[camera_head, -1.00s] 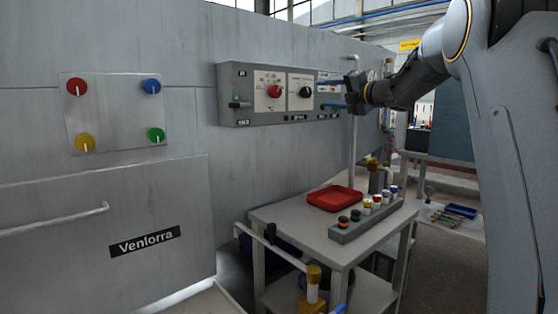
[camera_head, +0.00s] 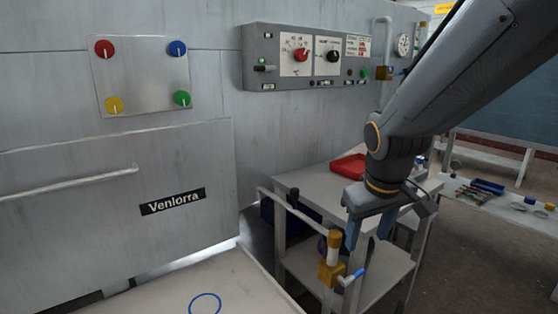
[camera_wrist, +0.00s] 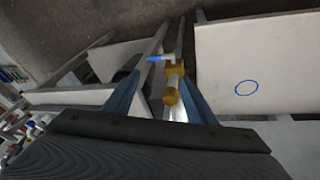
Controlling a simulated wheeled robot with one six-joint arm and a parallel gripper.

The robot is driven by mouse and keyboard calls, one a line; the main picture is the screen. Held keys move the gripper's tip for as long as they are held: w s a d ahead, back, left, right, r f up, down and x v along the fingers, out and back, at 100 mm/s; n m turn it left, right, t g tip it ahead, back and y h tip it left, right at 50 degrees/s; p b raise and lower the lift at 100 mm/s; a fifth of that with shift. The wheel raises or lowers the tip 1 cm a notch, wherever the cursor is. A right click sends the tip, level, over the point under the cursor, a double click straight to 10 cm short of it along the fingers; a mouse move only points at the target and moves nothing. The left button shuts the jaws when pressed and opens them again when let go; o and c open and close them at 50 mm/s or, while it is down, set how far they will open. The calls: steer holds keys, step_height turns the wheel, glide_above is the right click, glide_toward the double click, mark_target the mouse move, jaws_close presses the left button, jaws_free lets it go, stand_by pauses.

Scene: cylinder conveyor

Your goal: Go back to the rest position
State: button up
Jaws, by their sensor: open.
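My gripper (camera_head: 367,238) hangs from the arm at the right of the head view, with its blue fingers pointing down. The fingers are apart and nothing shows held between them. They appear in front of the grey table (camera_head: 312,180), partly hiding it and the red tray (camera_head: 349,166). In the wrist view, the gripper's two blue fingers (camera_wrist: 158,95) stand apart. The yellow fitting with a blue handle (camera_wrist: 172,82) shows between them, beyond the fingers; I cannot tell how far. No marked rest position is visible.
The yellow fitting (camera_head: 330,272) with a white cylinder stands left of my gripper. A control panel (camera_head: 312,57) and a plate with coloured knobs (camera_head: 140,77) are on the grey wall. A pale surface with a blue ring (camera_head: 205,302) lies at the front.

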steer(key=s+a+f+m+g+y, duration=0.1)
steer(key=s+a+f+g, duration=0.1)
steer(key=s, duration=0.5)
steer(key=s+a+f+m+g, duration=0.1)
steer(key=s+a+f+g, duration=0.1)
steer(key=s, duration=0.5)
steer(key=d+r+m+p, duration=0.1)
steer(key=d+r+p, duration=0.3)
steer(key=p, duration=0.8)
step_height(320, 180, up, 2)
steer(key=shift+s+d+r, duration=0.15)
steer(key=shift+s+d, duration=0.2)
